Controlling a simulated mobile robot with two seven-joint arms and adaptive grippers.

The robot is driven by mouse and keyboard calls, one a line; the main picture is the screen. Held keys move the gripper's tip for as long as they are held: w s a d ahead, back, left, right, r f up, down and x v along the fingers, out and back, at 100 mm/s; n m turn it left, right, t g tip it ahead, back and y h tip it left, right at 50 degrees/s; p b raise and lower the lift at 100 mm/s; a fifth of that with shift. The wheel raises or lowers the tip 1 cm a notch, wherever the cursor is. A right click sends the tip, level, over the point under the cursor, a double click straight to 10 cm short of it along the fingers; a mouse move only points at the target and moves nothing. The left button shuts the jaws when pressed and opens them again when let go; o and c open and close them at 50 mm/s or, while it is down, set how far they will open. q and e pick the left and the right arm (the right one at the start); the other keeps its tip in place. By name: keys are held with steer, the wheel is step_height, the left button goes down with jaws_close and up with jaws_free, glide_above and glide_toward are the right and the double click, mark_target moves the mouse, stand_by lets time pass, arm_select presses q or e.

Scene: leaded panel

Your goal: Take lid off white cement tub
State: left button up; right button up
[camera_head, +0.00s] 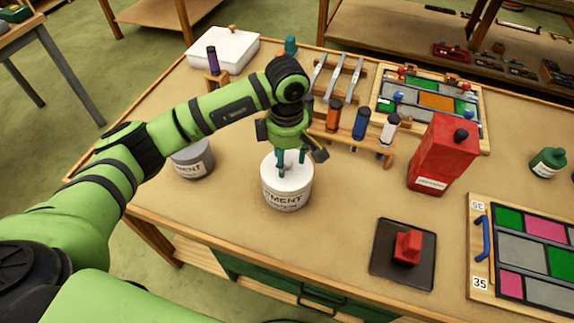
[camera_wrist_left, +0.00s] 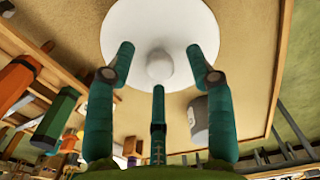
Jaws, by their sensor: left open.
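The white cement tub (camera_head: 287,195) stands on the workbench, with dark lettering on its front. Its white lid (camera_head: 268,162) is on top; in the left wrist view the lid (camera_wrist_left: 120,28) shows as a round disc with a pale round knob (camera_wrist_left: 160,66) in the middle. My left gripper (camera_head: 291,163) points down over the tub. Its teal fingers (camera_wrist_left: 160,85) are open and spread around the knob, which sits between them. I cannot tell whether any finger touches the lid. My right gripper is not in view.
A grey cement tub (camera_head: 194,161) stands to the left. A wooden rack (camera_head: 340,143) with coloured tubes and a red container (camera_head: 442,155) stand to the right. A black plate (camera_head: 388,272) with a red block lies near the front edge. Leaded panels (camera_head: 540,240) lie at the right.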

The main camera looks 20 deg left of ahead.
arm_select(q)
jaws_close()
steer(key=shift+r, duration=0.15)
